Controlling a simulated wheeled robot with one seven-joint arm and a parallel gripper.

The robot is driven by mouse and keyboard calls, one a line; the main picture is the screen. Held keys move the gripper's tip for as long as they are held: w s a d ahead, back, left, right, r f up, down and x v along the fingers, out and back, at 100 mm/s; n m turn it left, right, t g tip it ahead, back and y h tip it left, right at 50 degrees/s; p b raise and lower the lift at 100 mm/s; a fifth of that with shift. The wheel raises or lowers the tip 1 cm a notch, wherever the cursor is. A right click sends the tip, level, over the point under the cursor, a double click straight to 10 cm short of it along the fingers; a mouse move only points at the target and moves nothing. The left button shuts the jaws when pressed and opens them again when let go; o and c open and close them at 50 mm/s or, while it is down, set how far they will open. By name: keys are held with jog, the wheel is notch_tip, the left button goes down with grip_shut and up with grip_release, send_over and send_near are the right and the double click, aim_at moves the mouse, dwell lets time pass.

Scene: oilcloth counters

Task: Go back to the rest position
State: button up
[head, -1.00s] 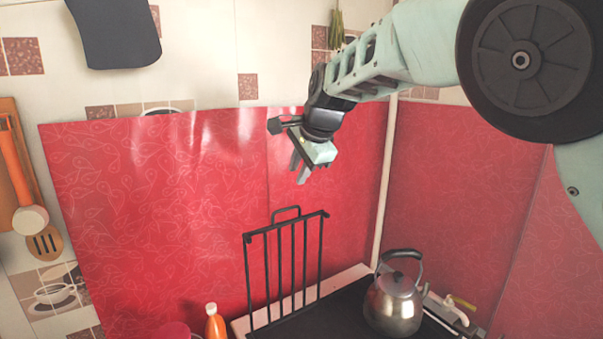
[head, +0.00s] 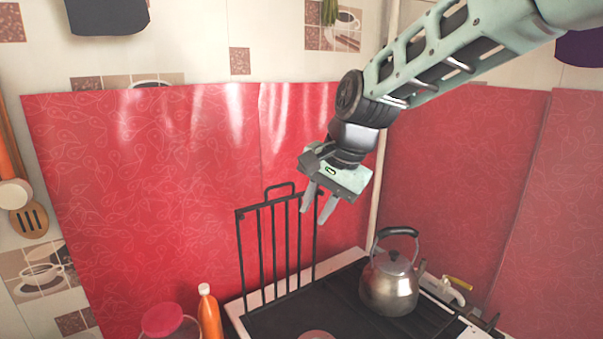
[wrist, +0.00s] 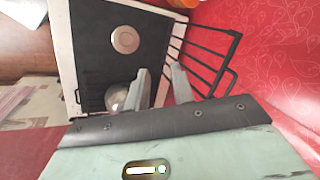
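My gripper (head: 319,203) hangs in the air in front of the red wall covering, above the stove and up and left of the kettle. Its two fingers point down and are apart, with nothing between them. In the wrist view my gripper (wrist: 161,88) also shows two separated fingers above the stove. My arm reaches in from the upper right of the head view.
A metal kettle (head: 389,285) stands on the stove (head: 345,310). A black rack (head: 278,245) stands upright at the stove's back edge. An orange bottle (head: 210,318) and a red-lidded jar (head: 163,320) are to the left.

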jog(key=s+d+f+n+h+b, duration=0.1)
jog(key=s+d+f+n+b, duration=0.1)
jog(key=s, duration=0.7)
jog(key=s+d+f+n+g+h+b, duration=0.1)
jog(key=s+d+f+n+b, duration=0.1)
jog(key=s+d+f+n, duration=0.3)
jog(key=s+d+f+n+g+h+b, duration=0.1)
jog(key=s+d+f+n, duration=0.3)
jog(key=s+f, duration=0.5)
jog(key=s+n+b, duration=0.1)
jog(key=s+n, duration=0.1)
jog(key=s, duration=0.4)
jog(key=shift+d+f+n, duration=0.2)
jog(key=shift+f+n, duration=0.1)
jog(key=shift+f, duration=0.05)
